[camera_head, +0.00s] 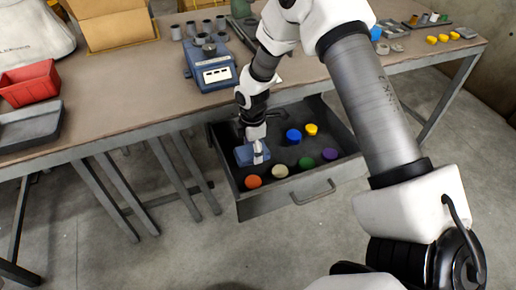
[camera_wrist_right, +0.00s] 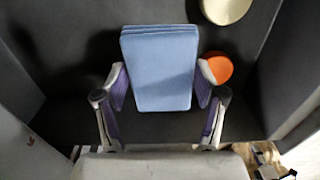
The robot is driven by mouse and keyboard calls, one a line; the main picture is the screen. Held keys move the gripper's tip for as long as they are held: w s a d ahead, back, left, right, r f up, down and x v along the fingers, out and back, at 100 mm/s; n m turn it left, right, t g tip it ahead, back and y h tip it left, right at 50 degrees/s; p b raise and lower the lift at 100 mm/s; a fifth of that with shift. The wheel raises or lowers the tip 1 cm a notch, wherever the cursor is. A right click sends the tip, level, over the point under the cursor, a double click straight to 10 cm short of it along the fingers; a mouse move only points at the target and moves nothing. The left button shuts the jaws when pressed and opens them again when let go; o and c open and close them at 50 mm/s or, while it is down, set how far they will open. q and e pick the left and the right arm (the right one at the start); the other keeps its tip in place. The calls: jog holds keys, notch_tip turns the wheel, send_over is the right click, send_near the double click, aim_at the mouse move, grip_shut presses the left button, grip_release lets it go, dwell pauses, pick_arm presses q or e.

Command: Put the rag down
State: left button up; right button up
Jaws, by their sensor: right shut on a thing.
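The rag is a folded blue cloth (camera_head: 246,156) inside the open drawer (camera_head: 318,196), in its left part. In the right wrist view the rag (camera_wrist_right: 160,68) sits between the fingers of my right gripper (camera_wrist_right: 160,92), which touch its two sides. My right gripper (camera_head: 258,152) reaches down into the drawer and is shut on the rag. Whether the rag touches the drawer floor I cannot tell. My left gripper is not in view.
The drawer also holds several coloured round caps, among them an orange one (camera_head: 253,181), a cream one (camera_head: 280,170) and a blue one (camera_head: 293,136). The workbench (camera_head: 130,95) above carries a blue scale (camera_head: 213,72), a red bin (camera_head: 30,84) and a cardboard box (camera_head: 115,25).

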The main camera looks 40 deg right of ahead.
notch_tip(320, 180, down, 4)
jog(key=shift+r, duration=0.1)
jog(key=shift+f+b, duration=0.2)
jog(key=shift+b, duration=0.1)
jog(key=o, duration=1)
notch_tip(320, 180, up, 12)
jog(key=shift+r+p, duration=0.2)
jog(key=shift+p, duration=0.75)
